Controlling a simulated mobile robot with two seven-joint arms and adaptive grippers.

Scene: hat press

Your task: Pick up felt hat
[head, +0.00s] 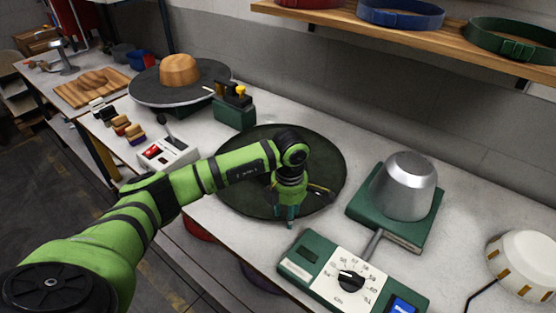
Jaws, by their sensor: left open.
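A wide, dark green, round felt piece (240,160), which appears to be the felt hat, lies on the light worktop in the middle of the head view. My left arm reaches across it from the left and hides part of its middle. I cannot make out a raised crown. My left gripper (288,218) is open and points down at the near edge of the felt. Nothing shows between its fingers. I cannot tell whether the fingertips touch the felt. My right gripper is out of view.
A wooden hat block (180,69) stands on a dark round plate (150,92) at back left. A metal dome (404,186) on a green base and a dial box (345,275) stand right. A switch box (165,154) is left. A shelf (420,32) with bands overhangs the back.

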